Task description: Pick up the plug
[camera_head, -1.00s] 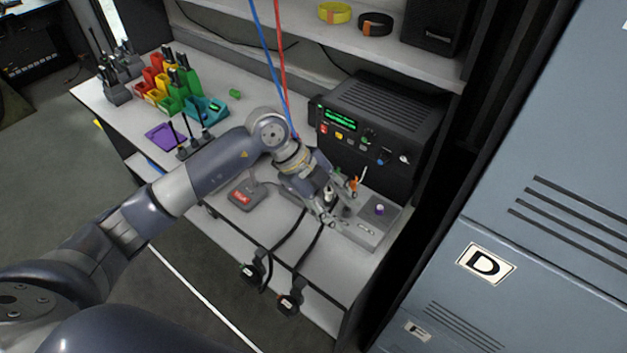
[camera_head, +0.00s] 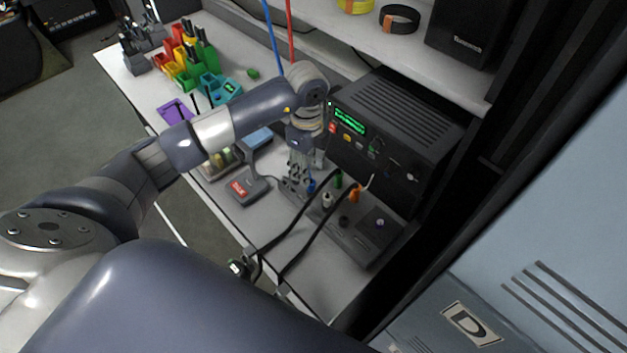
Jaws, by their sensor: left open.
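My left gripper (camera_head: 298,183) is open and points down over the left end of the grey socket panel (camera_head: 378,250) on the desk. Several small plugs stand on the panel: a blue one (camera_head: 311,186) right beside my fingertips, a green one (camera_head: 337,180), a pale one (camera_head: 327,200) and an orange one (camera_head: 354,194). I cannot tell which is the plug meant, or whether a finger touches the blue one. Nothing clearly sits between the fingers.
Black cables (camera_head: 305,248) run from the panel over the desk's front edge. A red-labelled device (camera_head: 245,189) lies left of my gripper. A black radio unit (camera_head: 395,130) stands behind the panel. Coloured bins (camera_head: 190,62) stand at the far left. A locker (camera_head: 560,220) is at right.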

